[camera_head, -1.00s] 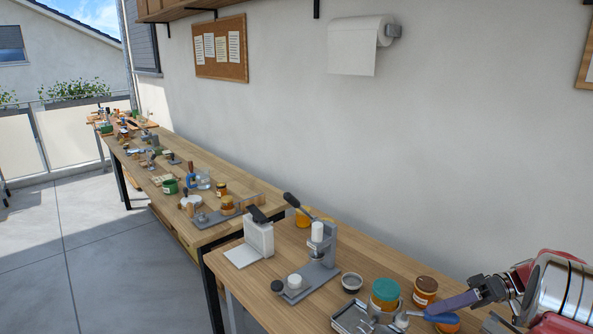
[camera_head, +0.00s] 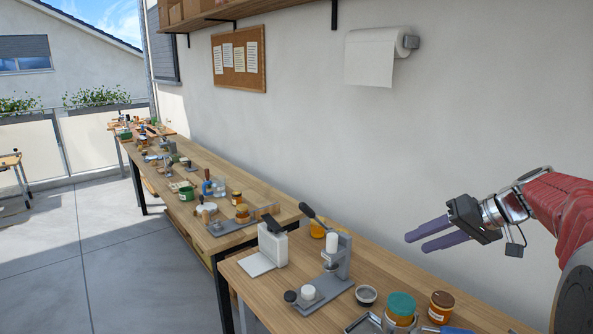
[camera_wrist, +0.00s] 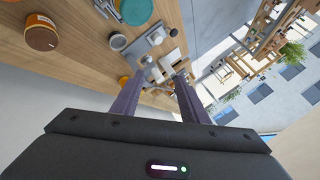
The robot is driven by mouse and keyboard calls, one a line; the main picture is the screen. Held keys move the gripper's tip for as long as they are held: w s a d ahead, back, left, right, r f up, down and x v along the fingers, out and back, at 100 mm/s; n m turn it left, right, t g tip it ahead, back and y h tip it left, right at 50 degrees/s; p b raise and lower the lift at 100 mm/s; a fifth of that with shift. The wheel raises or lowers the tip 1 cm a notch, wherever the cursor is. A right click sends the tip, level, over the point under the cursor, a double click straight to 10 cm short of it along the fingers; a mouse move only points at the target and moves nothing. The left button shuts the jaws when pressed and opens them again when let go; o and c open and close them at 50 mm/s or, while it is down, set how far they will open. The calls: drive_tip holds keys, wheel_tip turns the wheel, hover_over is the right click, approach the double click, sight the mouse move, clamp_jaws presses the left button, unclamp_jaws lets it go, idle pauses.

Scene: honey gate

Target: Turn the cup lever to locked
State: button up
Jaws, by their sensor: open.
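A grey press (camera_head: 336,262) stands on the near bench, with a long dark-handled lever (camera_head: 318,217) slanting up to the left. A white cup-like piece (camera_head: 308,292) sits on its grey base, and a short lever with a black knob (camera_head: 290,297) is beside it, pointing left. I cannot tell which marking means locked. My gripper (camera_head: 416,243) is open and empty, its two purple fingers held in the air right of the press and well apart from it. In the wrist view my gripper (camera_wrist: 157,79) points towards the grey press (camera_wrist: 148,46).
A white dispenser-like block (camera_head: 272,243) stands left of the press. A dark cup (camera_head: 366,295), a green-lidded jar (camera_head: 401,307) and a brown-lidded jar (camera_head: 440,304) stand to its right. The wall lies behind.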

drive_tip(key=s+a+g+h, duration=0.1)
drive_tip(key=s+a+h, duration=0.2)
drive_tip(key=s+a, duration=0.9)
drive_tip(key=s+a+f+h, duration=0.1)
drive_tip(key=s+f, duration=0.3)
drive_tip(key=s, duration=0.4)
drive_tip(key=s+f+h, duration=0.3)
drive_tip(key=s+f, duration=0.1)
drive_tip(key=s, duration=0.4)
drive_tip(key=shift+s+a+f+t, duration=0.15)
drive_tip(key=shift+s+a+t, duration=0.15)
drive_tip(key=shift+s+a, duration=0.1)
